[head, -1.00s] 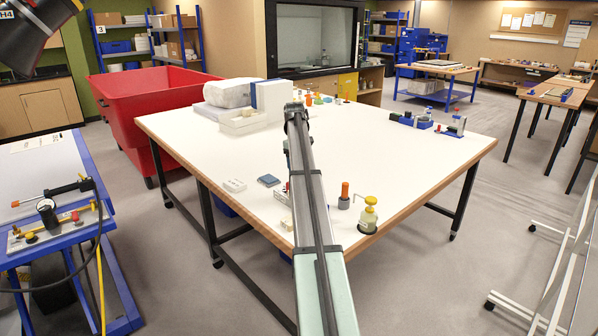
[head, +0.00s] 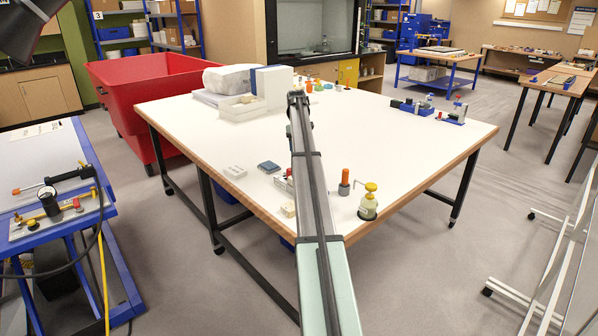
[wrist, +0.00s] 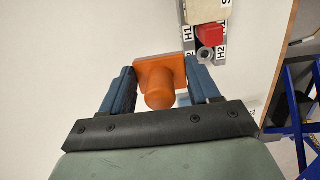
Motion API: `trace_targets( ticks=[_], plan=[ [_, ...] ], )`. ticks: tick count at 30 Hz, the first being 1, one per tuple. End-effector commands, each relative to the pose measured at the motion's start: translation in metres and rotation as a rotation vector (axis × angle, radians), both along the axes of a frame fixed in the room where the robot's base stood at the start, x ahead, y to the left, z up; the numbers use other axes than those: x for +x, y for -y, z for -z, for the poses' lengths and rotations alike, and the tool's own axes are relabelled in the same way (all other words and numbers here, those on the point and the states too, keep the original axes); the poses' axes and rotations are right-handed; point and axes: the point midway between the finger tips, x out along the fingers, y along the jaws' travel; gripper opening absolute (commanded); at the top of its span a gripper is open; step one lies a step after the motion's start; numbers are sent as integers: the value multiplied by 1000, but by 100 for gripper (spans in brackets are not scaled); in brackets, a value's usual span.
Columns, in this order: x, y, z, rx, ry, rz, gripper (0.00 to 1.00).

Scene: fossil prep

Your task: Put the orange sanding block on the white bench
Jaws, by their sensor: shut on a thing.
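The orange sanding block (wrist: 160,76) is between my gripper's two blue fingers in the wrist view. It has a flat square plate and a rounded knob facing the camera. My gripper (wrist: 161,88) is shut on it. A pale surface fills most of the background, and I cannot tell the gap between the block and it. The white bench (head: 230,138) fills the middle of the head view. My arm reaches out over it; the gripper and held block cannot be made out there.
A rack with H1 and H2 labels holds a red block (wrist: 210,34) and a metal ring. A yellow-topped pump bottle (head: 368,203) and an orange-topped tool (head: 344,182) stand near the bench's front corner. The bench middle left is clear.

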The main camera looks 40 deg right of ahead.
Motion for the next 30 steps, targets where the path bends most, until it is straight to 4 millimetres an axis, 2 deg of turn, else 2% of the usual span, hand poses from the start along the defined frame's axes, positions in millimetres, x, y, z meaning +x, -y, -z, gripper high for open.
trace_targets(
  ticks=[1, 3, 7, 11, 21, 26, 30],
  plan=[
    [22, 18, 0, 0, -1, 0, 37],
    [40, 32, 2, 0, 0, -2, 37],
    [58, 46, 1, 0, 0, -7, 37],
    [61, 48, 10, 0, 0, -12, 37],
    [60, 47, 59, 1, -1, -14, 37],
    [60, 47, 69, 0, 0, -14, 37],
    [60, 47, 86, 1, -1, -14, 37]
  ],
)
